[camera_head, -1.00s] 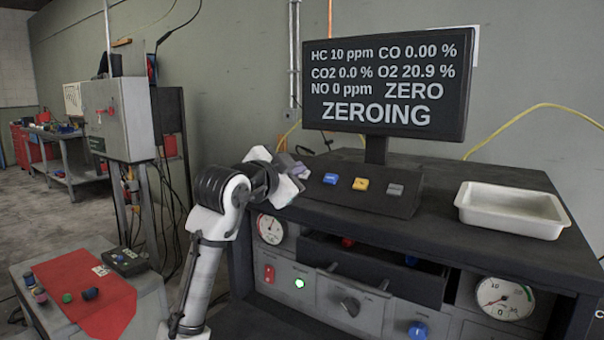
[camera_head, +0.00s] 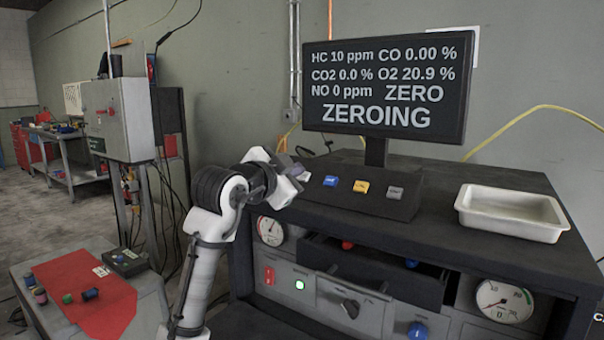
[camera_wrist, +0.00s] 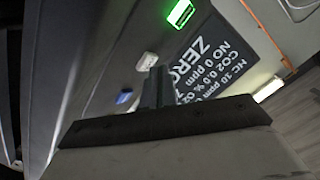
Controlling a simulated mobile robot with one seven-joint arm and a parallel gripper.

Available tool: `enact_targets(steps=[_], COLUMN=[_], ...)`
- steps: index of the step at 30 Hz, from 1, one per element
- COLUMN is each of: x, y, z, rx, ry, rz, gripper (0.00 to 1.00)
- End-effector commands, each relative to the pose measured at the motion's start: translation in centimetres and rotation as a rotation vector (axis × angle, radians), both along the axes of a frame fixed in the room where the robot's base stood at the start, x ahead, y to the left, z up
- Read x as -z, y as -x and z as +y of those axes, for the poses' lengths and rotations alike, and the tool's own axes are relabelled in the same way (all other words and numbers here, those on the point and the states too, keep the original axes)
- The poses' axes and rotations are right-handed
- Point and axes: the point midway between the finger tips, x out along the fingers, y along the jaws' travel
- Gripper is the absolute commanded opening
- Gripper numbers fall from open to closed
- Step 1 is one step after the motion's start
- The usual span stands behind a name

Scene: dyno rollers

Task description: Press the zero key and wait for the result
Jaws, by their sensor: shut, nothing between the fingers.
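The monitor (camera_head: 384,88) reads HC 10 ppm, CO 0.00 %, CO2 0.0 %, O2 20.9 %, NO 0 ppm, ZERO and ZEROING. Its tilted text also shows in the wrist view (camera_wrist: 208,62). Below it, a sloped dark key panel (camera_head: 375,205) bears a blue key (camera_head: 330,181), a yellow key (camera_head: 361,187) and a grey key (camera_head: 395,192). Their labels are too small to read, so I cannot tell the zero key. My gripper (camera_head: 301,174) is shut and empty at the panel's left end; its fingers (camera_wrist: 157,87) show in the wrist view. I cannot tell whether they touch anything.
A white tray (camera_head: 512,212) stands on the bench top at the right. A drawer (camera_head: 372,270) is open below the panel. A green lamp (camera_head: 299,285) is lit on the bench front. A side table (camera_head: 150,300) with a red mat stands at the left.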

Motion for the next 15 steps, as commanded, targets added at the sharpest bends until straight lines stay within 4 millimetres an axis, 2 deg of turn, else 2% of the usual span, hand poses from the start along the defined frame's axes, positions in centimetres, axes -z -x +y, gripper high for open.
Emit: enact_targets(steps=[15], x=[-1.09], y=[0.56], z=[0.00], rx=[0.004], ry=[-0.001], rz=[-0.005], gripper=[0.00])
